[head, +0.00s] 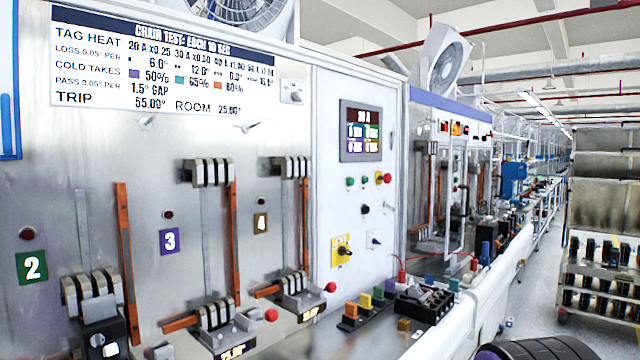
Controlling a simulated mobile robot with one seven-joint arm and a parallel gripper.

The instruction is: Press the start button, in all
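The control panel (335,95) is a pale upright cabinet face right of the middle. Under its small display (361,131) sits a row of small buttons: a green button (350,181), a second green button (365,180), a yellow button (378,178) and a red button (388,179). I cannot read any label that tells which one is the start button. Below them are a black knob (365,209), a yellow-plated rotary switch (342,250) and a small switch (375,240). My gripper is not in view, and nothing covers the buttons.
Left of the panel, metal bays carry tags 2 (31,267), 3 (169,241) and 4 (261,223), with clamps and copper bars. A printed chart (165,60) hangs above. Coloured blocks (364,301) lie on the ledge below. A shelf rack (604,200) stands right, past the aisle.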

